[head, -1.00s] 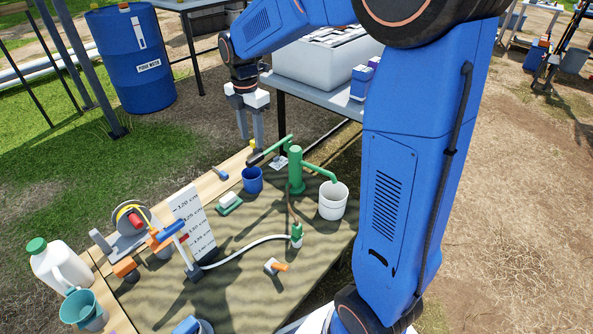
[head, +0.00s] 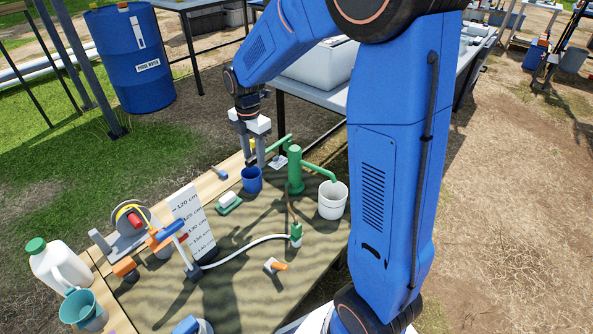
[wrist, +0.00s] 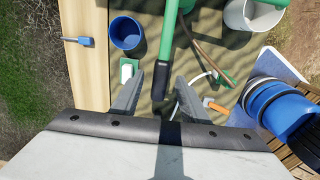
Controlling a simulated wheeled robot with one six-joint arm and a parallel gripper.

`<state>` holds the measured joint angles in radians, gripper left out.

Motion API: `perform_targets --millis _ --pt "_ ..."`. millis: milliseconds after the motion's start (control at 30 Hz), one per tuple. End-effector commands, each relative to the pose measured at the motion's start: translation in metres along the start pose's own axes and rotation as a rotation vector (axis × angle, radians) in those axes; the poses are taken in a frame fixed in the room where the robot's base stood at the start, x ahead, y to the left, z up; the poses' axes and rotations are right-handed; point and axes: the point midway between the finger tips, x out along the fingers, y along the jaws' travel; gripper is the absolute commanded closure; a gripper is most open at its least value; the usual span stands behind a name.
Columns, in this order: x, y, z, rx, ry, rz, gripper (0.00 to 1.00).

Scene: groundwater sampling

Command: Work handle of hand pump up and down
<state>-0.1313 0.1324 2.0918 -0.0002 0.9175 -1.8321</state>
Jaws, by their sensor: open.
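The green hand pump (head: 295,172) stands upright on the dark board. Its handle (head: 278,144) slopes down to the left from the pump top, ending in a black grip that my fingers mostly hide in the head view. In the wrist view, the black grip (wrist: 163,75) shows between my two fingers, with gaps on both sides. My gripper (head: 256,162) is open and points down at the handle's end. It also shows open in the wrist view (wrist: 157,82).
A blue cup (head: 252,184) stands just below my gripper. A white bucket (head: 332,203) stands under the pump spout. A green-and-white block (head: 228,203) and a white hose (head: 245,250) lie nearby. A depth board (head: 193,222) stands to the left.

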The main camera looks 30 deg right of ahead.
Motion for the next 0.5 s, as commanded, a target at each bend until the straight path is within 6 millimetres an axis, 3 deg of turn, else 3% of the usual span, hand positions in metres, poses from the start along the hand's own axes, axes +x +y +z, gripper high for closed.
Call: perform_targets --millis 133,300,500 --pt "-0.0001 0.0001 0.0000 0.000 0.000 0.000 0.62" --pt "-0.0002 0.0001 0.0000 0.000 0.000 0.000 0.98" --pt "-0.0035 0.0001 0.0032 0.005 0.022 0.000 0.97"
